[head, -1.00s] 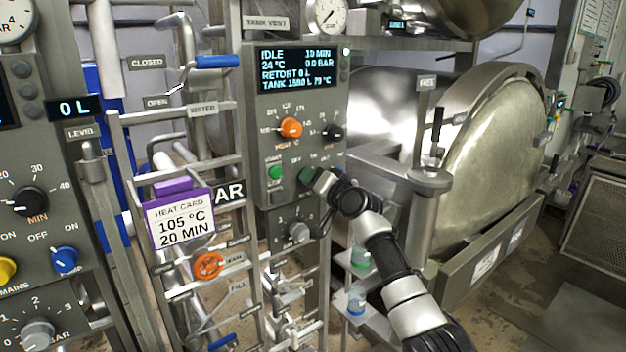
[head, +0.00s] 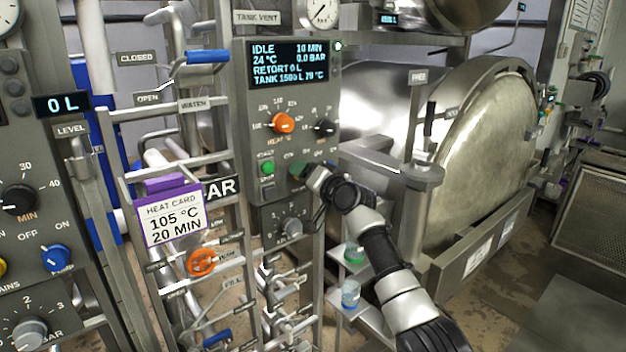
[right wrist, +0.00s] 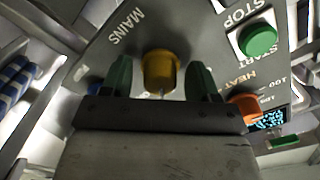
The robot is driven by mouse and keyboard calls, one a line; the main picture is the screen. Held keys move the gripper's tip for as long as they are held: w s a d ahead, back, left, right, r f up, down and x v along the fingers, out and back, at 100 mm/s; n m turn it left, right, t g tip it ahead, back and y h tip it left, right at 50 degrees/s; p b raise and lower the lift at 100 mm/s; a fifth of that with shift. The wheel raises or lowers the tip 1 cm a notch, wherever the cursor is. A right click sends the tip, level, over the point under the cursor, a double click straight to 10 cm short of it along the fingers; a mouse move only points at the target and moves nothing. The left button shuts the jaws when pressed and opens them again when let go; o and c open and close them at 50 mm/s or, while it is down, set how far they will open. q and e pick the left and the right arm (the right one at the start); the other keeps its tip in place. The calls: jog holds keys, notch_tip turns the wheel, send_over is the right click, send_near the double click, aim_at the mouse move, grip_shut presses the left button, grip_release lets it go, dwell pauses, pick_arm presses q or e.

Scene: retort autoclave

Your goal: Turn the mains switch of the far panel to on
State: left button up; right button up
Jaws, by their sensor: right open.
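The far panel (head: 255,105) carries a lit display reading IDLE, 24 °C, 0.0 BAR. Its mains switch is a yellow knob (right wrist: 160,68) beside the word MAINS in the right wrist view; in the head view my gripper hides it. My right gripper (head: 300,170) is at the panel's lower right. In the right wrist view its two green fingers (right wrist: 160,82) are open, one on each side of the yellow knob. A gap shows on both sides, and I cannot tell whether either finger touches. My left gripper is not in view.
A green start button (head: 267,168) and an orange heat knob (head: 281,122) sit close to the right gripper. A near panel (head: 30,200) stands at left. Pipes and a heat card (head: 172,218) lie between. The round retort door (head: 485,150) is at right.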

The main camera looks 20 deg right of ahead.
jog(key=b+v, duration=0.3)
jog(key=v, duration=0.7)
jog(key=shift+s+d, duration=0.2)
jog(key=shift+s, duration=0.15)
